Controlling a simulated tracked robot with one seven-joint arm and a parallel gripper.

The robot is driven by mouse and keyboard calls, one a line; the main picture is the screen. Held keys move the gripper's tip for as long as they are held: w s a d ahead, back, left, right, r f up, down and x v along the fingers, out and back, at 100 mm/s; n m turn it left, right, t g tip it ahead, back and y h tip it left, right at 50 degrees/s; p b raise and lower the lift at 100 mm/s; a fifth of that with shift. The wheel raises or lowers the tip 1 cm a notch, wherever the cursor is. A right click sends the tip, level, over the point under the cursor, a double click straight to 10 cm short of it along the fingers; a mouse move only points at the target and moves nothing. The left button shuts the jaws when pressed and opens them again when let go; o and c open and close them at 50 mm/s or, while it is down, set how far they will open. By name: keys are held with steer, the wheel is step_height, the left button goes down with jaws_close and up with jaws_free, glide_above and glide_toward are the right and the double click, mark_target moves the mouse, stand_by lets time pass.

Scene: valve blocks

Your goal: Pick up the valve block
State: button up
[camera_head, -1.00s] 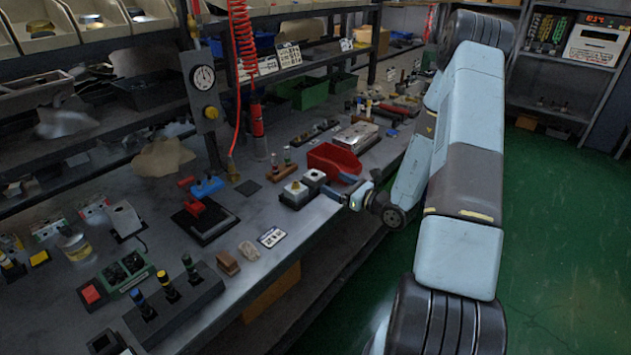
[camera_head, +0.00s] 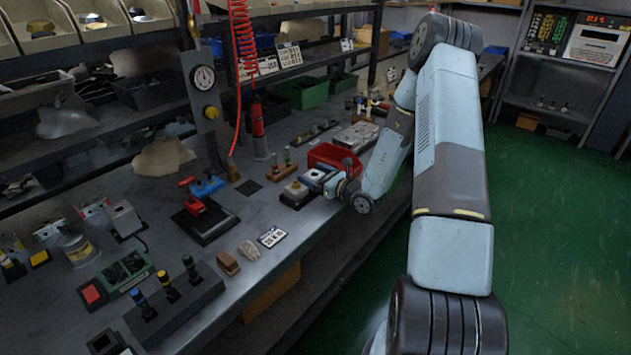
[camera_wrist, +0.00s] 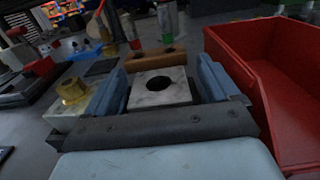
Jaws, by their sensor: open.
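A pale valve block (camera_wrist: 160,87) with a dark round hole in its top sits between the two blue fingers of my gripper (camera_wrist: 162,82) in the wrist view. The fingers stand on either side of it; I cannot tell whether they touch it. In the head view my gripper (camera_head: 325,182) is at the bench edge, at the valve block (camera_head: 313,176), which it partly hides. A second valve block (camera_wrist: 78,100) with a brass fitting stands just left of the gripper; it also shows in the head view (camera_head: 295,188).
A red bin (camera_head: 333,157) stands close to the right of my gripper in the wrist view (camera_wrist: 275,95). A brown wooden holder (camera_wrist: 155,60) with upright parts is beyond the block. A black fixture with a red clamp (camera_head: 205,218) stands left on the bench.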

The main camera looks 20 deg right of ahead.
steer(key=shift+c, duration=0.4)
steer(key=c, duration=1.2)
steer(key=shift+r, duration=0.15)
